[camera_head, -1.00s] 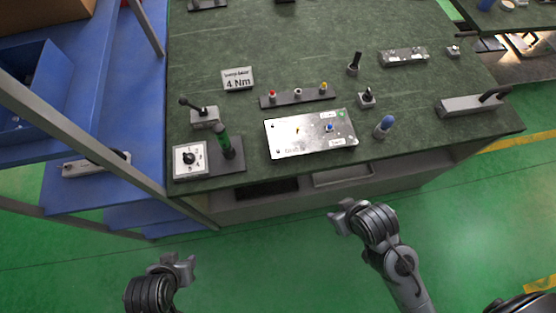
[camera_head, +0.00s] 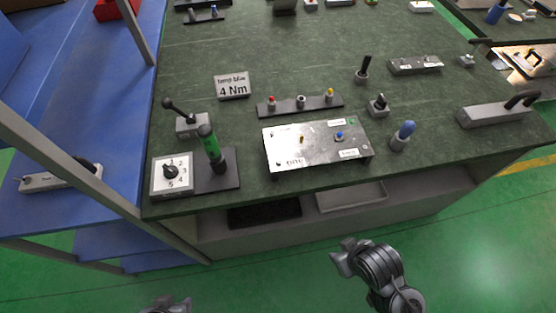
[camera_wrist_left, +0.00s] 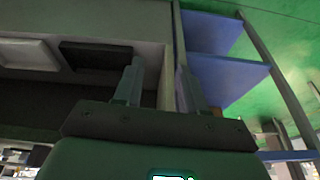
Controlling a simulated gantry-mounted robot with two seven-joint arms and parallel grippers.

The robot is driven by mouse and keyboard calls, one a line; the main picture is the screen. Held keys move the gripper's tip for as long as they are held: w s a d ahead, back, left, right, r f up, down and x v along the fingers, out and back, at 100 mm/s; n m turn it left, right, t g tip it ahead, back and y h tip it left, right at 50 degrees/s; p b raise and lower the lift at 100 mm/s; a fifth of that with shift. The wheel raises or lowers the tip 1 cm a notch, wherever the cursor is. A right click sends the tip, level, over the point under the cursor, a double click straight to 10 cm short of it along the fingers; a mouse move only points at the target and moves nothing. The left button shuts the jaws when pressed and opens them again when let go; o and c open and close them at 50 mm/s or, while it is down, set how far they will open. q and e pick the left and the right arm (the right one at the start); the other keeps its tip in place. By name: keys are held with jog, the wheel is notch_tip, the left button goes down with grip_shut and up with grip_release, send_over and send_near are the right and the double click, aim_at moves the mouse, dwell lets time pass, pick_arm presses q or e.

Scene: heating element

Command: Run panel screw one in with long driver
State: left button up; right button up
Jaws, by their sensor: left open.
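A metal panel box (camera_head: 285,158) sits near the front edge of the bench in the head view. Small screw-like pieces, one brass (camera_head: 301,139) and one blue (camera_head: 339,135), stand on its top; which is screw one I cannot tell. A green-handled driver (camera_head: 210,143) stands upright on a black base (camera_head: 222,180) left of the panel. My left gripper (camera_wrist_left: 160,85) is open and empty in the left wrist view, low in front of the bench; only its top shows at the bottom of the head view. My right gripper (camera_head: 345,258) is in front of the bench, below the panel, apart from everything.
A numbered dial box (camera_head: 160,186) sits left of the driver. A rack (camera_head: 318,104) with red, white and yellow pieces lies behind the panel, near a 4 Nm sign (camera_head: 233,92). A blue-topped piece (camera_head: 402,135) stands right of it. Blue shelving (camera_head: 60,120) with grey posts borders the left.

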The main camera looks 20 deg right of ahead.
pick_arm(q)
jog(key=shift+o, duration=0.2)
jog(key=o, duration=0.5)
jog(key=shift+c, duration=0.2)
